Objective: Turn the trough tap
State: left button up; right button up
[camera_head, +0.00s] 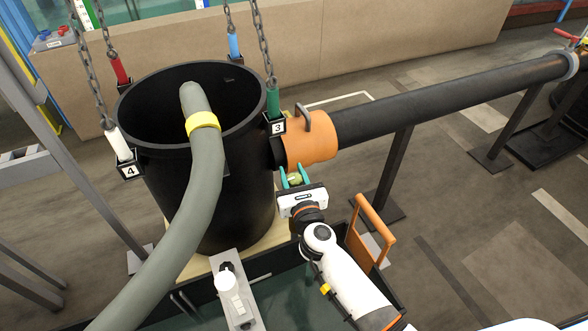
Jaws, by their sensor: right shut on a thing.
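My right gripper (295,175) reaches up from the lower right. Its teal fingers are closed around a small yellow-green rounded knob (295,179), just below the orange collar (309,138) of the black pipe. The fingers hide part of the knob, and I cannot tell for sure whether it is the tap's handle. The dark trough (275,300) with green inside lies along the bottom, partly hidden by my right arm. A red-handled fitting (570,36) shows at the pipe's far right end. My left gripper is not in view.
A large black barrel (225,215) hangs on chains at left, with a thick grey hose (207,165) going into it. The black pipe (430,103) runs right on posts. An orange handle (375,215) stands right of my gripper. A grey plate (240,310) crosses the trough.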

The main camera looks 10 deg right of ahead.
jog(key=n+y+p, duration=0.1)
jog(key=n+y, duration=0.2)
jog(key=y, duration=0.1)
jog(key=shift+a+r+g+y, duration=0.1)
jog(key=shift+g+y, duration=0.2)
jog(key=shift+g, duration=0.1)
jog(key=n+y, duration=0.1)
jog(key=y, duration=0.1)
jog(key=n+g+y, duration=0.1)
jog(key=shift+s+a+n+g+y, duration=0.1)
jog(key=shift+a+n+g+y, duration=0.1)
jog(key=shift+n+g+y, duration=0.15)
jog(key=n+g+y+b, duration=0.2)
jog(key=n+g+y, duration=0.1)
jog(key=n+g+y+b, duration=0.1)
jog(key=y, duration=0.1)
jog(key=shift+s+a+f+g, duration=0.2)
jog(key=shift+a+f+g, duration=0.05)
jog(key=shift+a+f, duration=0.05)
jog(key=shift+s+a+r+n+g+y+b, duration=0.1)
jog(key=shift+s+n+g+y+b, duration=0.05)
jog(key=shift+n+g+y+b, duration=1)
jog(key=shift+s+a+r+n+g+y+b, duration=0.15)
jog(key=shift+n+g+y+b, duration=0.35)
jog(key=shift+n+g, duration=0.7)
jog(key=shift+g, duration=0.35)
jog(key=o, duration=1)
jog(key=shift+d, duration=0.1)
jog(key=b+v, duration=0.1)
jog(key=v, duration=1.1)
